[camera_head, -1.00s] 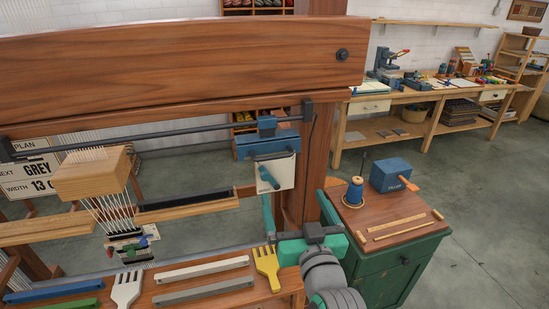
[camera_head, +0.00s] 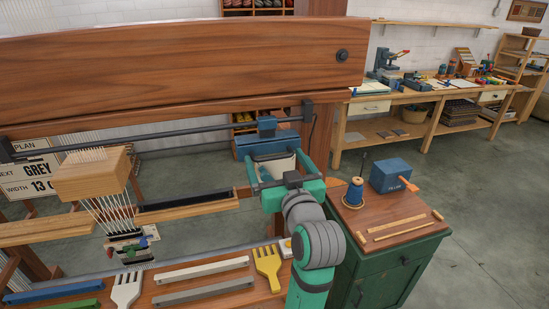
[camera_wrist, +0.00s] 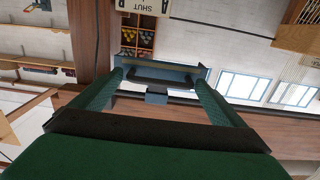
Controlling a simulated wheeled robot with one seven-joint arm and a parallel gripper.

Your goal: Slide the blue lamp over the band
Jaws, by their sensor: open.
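The blue lamp (camera_head: 262,146) hangs from a dark rail under the loom's top beam, near the right post. Its pale lower part (camera_head: 275,166) is partly hidden by my gripper. My gripper (camera_head: 274,172) is open, at the lamp's lower front. In the wrist view the lamp (camera_wrist: 157,98) shows between the open fingers (camera_wrist: 158,78), with a dark bar across it; I cannot tell whether they touch it. A narrow strip with small coloured pieces (camera_head: 130,246), perhaps the band, lies below the threads at left, well left of the lamp.
The dark rail (camera_head: 150,138) runs left from the lamp. Combs, including a yellow one (camera_head: 268,266), and bars lie on the front board. A green cabinet (camera_head: 400,262) stands at right.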

